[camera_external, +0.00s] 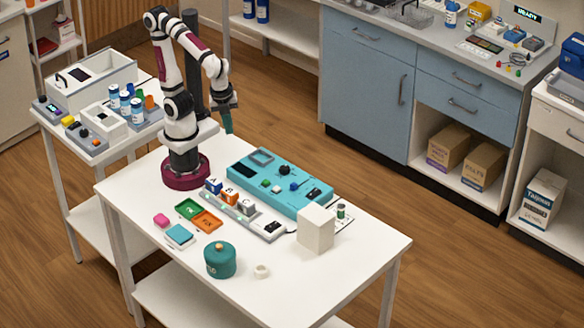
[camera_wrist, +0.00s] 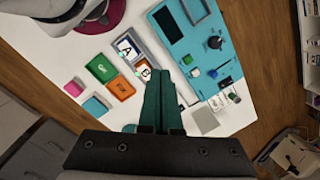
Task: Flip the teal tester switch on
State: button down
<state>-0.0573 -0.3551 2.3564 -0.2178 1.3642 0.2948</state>
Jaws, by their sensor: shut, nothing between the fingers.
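The teal tester (camera_external: 262,195) lies on the white table in front of my arm. It also shows in the wrist view (camera_wrist: 177,50), at upper right. On its top are a dark screen, a black knob (camera_external: 284,170), a small green part (camera_external: 265,183) and a small white part (camera_external: 276,189). These parts are too small to tell which is the switch or how it is set. My gripper (camera_external: 229,131) points down, above and behind the tester's far left end, apart from it. In the wrist view its teal fingers (camera_wrist: 161,78) are together and empty.
A grey strip with lettered blocks (camera_external: 230,196) lies along the tester's near side. A white box (camera_external: 316,228) stands at its right end. Green and orange trays (camera_external: 198,215) and a teal lidded pot (camera_external: 220,261) are nearer. The table's front right is clear.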

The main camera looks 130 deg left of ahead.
jog(key=w+a+m, duration=0.4)
jog(key=w+a, duration=0.1)
jog(key=w, duration=0.7)
jog(key=m, duration=0.6)
send_over(316, 190)
jog(key=d, duration=0.2)
notch_tip(316, 190, down, 4)
jog(key=shift+d+f, duration=0.15)
jog(key=f, duration=0.4)
jog(key=a+f, duration=0.1)
jog(key=f, duration=0.4)
jog(key=a+f, duration=0.1)
jog(key=f, duration=0.4)
jog(key=shift+f, duration=0.15)
jog(key=shift+d, duration=0.8)
jog(key=shift+r, duration=0.2)
